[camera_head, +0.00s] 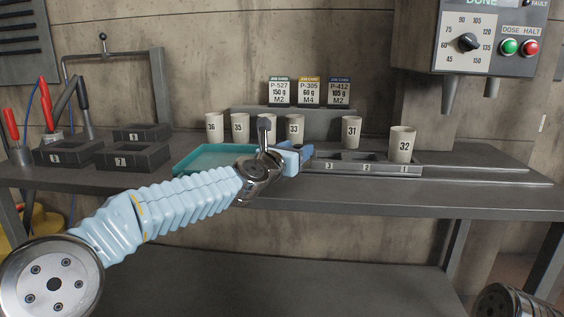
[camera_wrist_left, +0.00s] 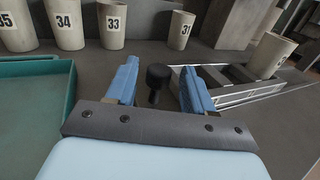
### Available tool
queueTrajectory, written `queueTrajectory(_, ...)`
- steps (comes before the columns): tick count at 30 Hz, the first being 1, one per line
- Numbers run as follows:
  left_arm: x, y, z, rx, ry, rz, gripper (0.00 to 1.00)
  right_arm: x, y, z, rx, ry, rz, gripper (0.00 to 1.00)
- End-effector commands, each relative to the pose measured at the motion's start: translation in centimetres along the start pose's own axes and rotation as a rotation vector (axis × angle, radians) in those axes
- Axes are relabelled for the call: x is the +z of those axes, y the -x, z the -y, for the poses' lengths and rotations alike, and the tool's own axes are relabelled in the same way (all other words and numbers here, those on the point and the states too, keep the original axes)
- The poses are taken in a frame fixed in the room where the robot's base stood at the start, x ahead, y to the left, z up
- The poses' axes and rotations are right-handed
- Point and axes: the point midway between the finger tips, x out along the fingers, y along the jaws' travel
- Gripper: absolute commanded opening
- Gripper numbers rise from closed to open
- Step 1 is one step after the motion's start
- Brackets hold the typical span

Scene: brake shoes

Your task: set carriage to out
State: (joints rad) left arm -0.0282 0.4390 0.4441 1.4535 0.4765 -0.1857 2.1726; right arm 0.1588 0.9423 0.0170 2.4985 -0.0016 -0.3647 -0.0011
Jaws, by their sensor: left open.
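The carriage (camera_head: 347,168) is a grey metal slide with slots marked 3, 2 and 1, on the bench right of the teal tray. It also shows in the left wrist view (camera_wrist_left: 236,97). Cup 32 (camera_head: 401,146) stands at its right end, by mark 1; the other two slots look empty. A black knob on a short post (camera_wrist_left: 157,78) stands at the carriage's left end. My left gripper (camera_head: 304,153) is open, its blue fingers on either side of the knob in the left wrist view (camera_wrist_left: 156,88), with visible gaps. The arm hides the knob in the head view. My right gripper is out of view.
A teal tray (camera_head: 190,167) lies left of the carriage, partly behind my left arm. Cups 36 (camera_head: 214,128), 35 (camera_head: 239,128), 33 (camera_head: 295,129) and 31 (camera_head: 351,131) stand behind. Rails (camera_head: 478,172) run clear to the right. A control box (camera_head: 480,35) hangs above right.

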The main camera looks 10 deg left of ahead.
Motion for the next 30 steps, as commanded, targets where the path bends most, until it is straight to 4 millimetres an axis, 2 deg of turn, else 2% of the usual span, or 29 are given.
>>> queueTrajectory(1, -0.6, 1.1, -0.1, 0.003, -0.003, 0.001, 0.52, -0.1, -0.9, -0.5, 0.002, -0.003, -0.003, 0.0)
queueTrajectory(9, -0.6, 7.8, -0.2, 0.004, -0.003, 0.002, 0.52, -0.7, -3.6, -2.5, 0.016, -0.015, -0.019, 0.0)
queueTrajectory(15, -0.4, 11.0, -0.1, 0.003, -0.002, 0.001, 0.52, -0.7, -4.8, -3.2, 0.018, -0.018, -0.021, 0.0)
queueTrajectory(20, -0.2, 11.8, 0.0, 0.001, -0.001, -0.001, 0.52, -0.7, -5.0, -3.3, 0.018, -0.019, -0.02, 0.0)
queueTrajectory(30, 0.0, 11.8, 0.1, -0.007, 0.0, -0.003, 0.55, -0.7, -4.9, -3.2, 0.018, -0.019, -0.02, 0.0)
